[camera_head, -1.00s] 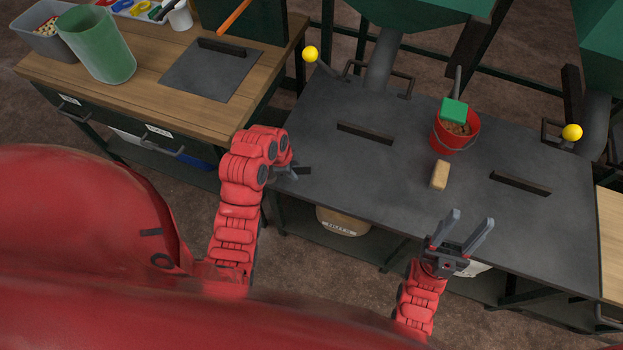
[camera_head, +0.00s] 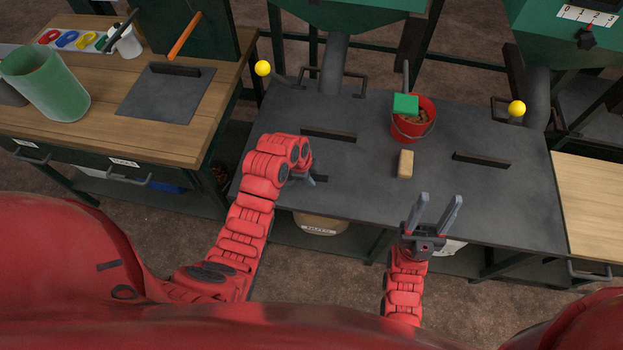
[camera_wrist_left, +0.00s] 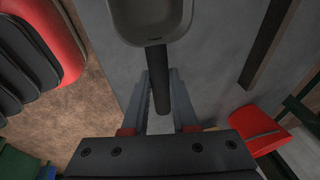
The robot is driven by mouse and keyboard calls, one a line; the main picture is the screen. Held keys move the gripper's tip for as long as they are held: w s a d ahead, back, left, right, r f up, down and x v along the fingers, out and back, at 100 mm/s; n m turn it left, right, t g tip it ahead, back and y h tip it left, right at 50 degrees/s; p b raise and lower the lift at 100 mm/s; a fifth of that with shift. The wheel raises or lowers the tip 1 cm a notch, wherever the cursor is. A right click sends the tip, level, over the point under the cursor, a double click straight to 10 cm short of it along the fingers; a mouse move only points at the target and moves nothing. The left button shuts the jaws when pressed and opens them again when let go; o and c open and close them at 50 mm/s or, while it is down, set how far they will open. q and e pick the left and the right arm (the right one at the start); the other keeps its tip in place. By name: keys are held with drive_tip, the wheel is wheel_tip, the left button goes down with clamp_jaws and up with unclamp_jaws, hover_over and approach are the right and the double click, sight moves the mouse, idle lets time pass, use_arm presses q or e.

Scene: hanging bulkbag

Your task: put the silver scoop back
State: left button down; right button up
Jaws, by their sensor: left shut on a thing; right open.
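The silver scoop shows in the left wrist view as a grey bowl (camera_wrist_left: 150,18) with a dark handle (camera_wrist_left: 180,70) running between the fingers. My left gripper (camera_wrist_left: 163,92) is shut on that handle. In the head view my left gripper (camera_head: 312,178) is over the left front part of the dark grey bench top (camera_head: 345,190), and my wrist largely hides the scoop. My right gripper (camera_head: 433,205) is open and empty at the bench's front edge.
A red bucket (camera_head: 405,131) with brown contents and a green object (camera_head: 405,104) stands on the bench. A tan block (camera_head: 404,164) lies in front of it. Two raised dark bars (camera_head: 328,135) (camera_head: 482,160) cross the top. A wooden bench (camera_head: 90,130) with a green container (camera_head: 45,82) is left.

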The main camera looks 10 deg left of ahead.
use_arm(q)
drive_tip(key=shift+f+p, duration=0.7)
drive_tip(key=shift+f, duration=1.1)
drive_tip(key=c, duration=0.7)
unclamp_jaws()
